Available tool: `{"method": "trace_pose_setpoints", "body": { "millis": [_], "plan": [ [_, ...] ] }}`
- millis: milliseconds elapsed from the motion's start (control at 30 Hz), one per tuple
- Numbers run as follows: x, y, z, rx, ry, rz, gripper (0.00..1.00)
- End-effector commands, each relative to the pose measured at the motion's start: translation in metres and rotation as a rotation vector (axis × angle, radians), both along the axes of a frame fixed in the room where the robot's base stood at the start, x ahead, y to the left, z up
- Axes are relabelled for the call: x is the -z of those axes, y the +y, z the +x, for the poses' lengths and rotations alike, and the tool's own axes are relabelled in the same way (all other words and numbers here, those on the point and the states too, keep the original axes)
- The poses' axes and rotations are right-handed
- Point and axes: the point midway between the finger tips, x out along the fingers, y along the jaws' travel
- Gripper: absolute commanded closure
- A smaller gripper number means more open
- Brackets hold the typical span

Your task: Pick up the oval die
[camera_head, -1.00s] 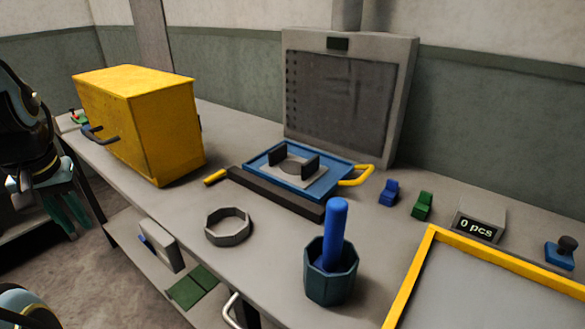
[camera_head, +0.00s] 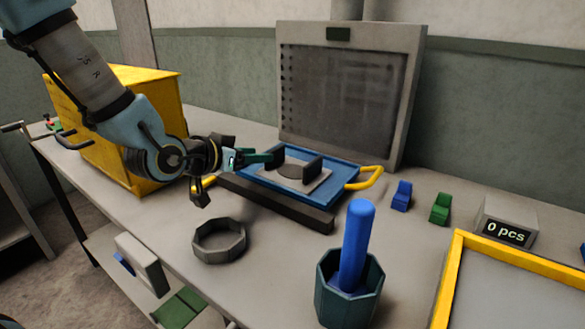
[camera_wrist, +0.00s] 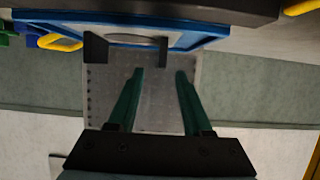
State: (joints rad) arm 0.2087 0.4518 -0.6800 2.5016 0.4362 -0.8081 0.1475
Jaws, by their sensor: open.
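A blue tray (camera_head: 342,177) with a yellow handle sits in front of the grey panel. On it is a grey plate (camera_head: 312,187) with two dark upright tabs and a rounded dark shape between them. This appears to be the oval die, though its outline is partly hidden. My gripper (camera_head: 272,158) is at the left side of this plate, just above the tray. In the wrist view the tray (camera_wrist: 205,27) and tabs show along the top. There, my green fingers (camera_wrist: 158,74) are apart with nothing between them.
A yellow box (camera_head: 163,95) stands behind my arm at the left. An octagonal grey ring (camera_head: 219,253) and a dark cup (camera_head: 345,302) holding a blue rod (camera_head: 358,235) stand in front. Blue (camera_head: 401,196) and green (camera_head: 440,208) blocks and a yellow-rimmed tray (camera_head: 450,275) are at the right.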

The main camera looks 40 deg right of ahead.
Motion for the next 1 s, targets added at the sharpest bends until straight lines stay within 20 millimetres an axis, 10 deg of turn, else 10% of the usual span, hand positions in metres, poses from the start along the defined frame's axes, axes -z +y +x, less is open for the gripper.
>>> {"method": "trace_pose_setpoints", "body": {
  "millis": [1000],
  "plan": [
    [0.03,-0.071,0.021,-0.003,-0.001,0.002,0.51]
  ]
}}
